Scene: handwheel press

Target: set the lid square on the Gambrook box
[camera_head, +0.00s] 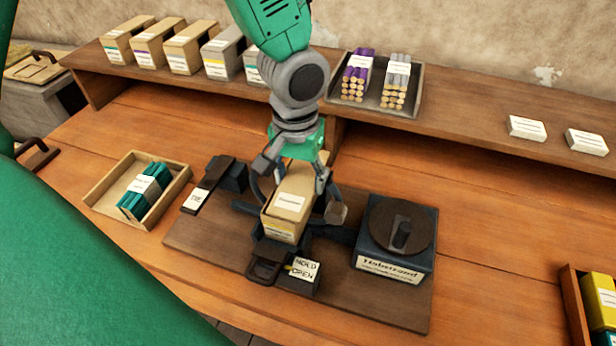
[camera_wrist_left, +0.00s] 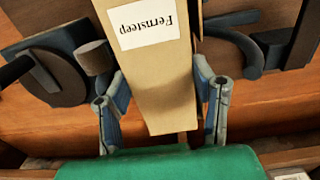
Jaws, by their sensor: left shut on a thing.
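My left gripper (camera_head: 296,188) comes down from above, its fingers on either side of a tan carton (camera_head: 284,228) in the press. It is shut on the carton's upper part. A white label on top reads like "Fernsteep" in the left wrist view (camera_wrist_left: 148,28), upside down there. The carton's front has a small label and a yellow stripe, too small to read. I cannot tell whether the top is a separate lid or sits square. No Gambrook name is readable. My right gripper is not in view.
The press board (camera_head: 214,248) holds a dark block labelled like "Halmstead" with a round knob (camera_head: 402,232), and a "HOLD OPEN" tag (camera_head: 304,269). A tray of teal bundles (camera_head: 110,205) lies left. Several cartons (camera_head: 184,52) and a roll tray (camera_head: 414,98) stand on the back shelf.

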